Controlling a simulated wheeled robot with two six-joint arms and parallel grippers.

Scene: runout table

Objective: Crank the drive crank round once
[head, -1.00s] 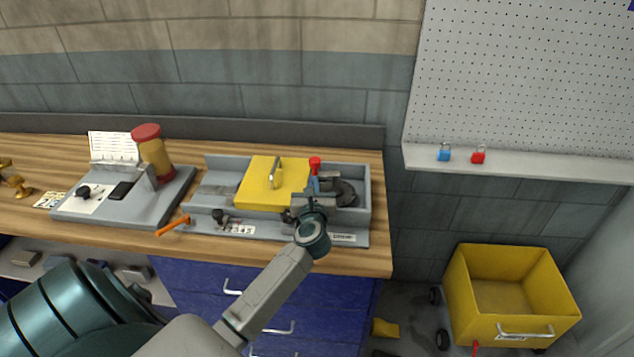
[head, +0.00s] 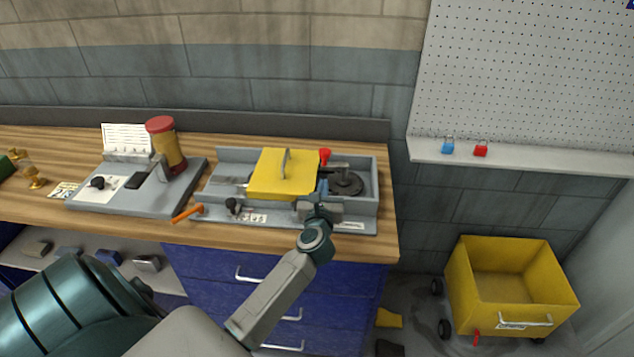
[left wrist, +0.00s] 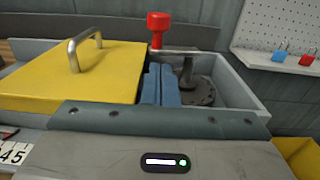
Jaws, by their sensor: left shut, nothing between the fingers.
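The drive crank has a red knob (head: 325,155), which stands upright at the back of the grey machine (head: 366,203), just right of the yellow cover (head: 270,178). The red knob also shows in the left wrist view (left wrist: 159,30). A dark round disc (head: 347,184) lies in the open bay to the right; how the crank joins it is partly hidden. My left gripper (head: 322,186) is over the bay, in front of the red knob and apart from it. Its blue fingers (left wrist: 158,85) are shut with nothing between them. My right gripper is not in view.
The yellow cover with its metal handle (left wrist: 84,48) is close on the left of my fingers. The bay's grey walls stand around the disc. A red and yellow canister (head: 166,146) stands further left.

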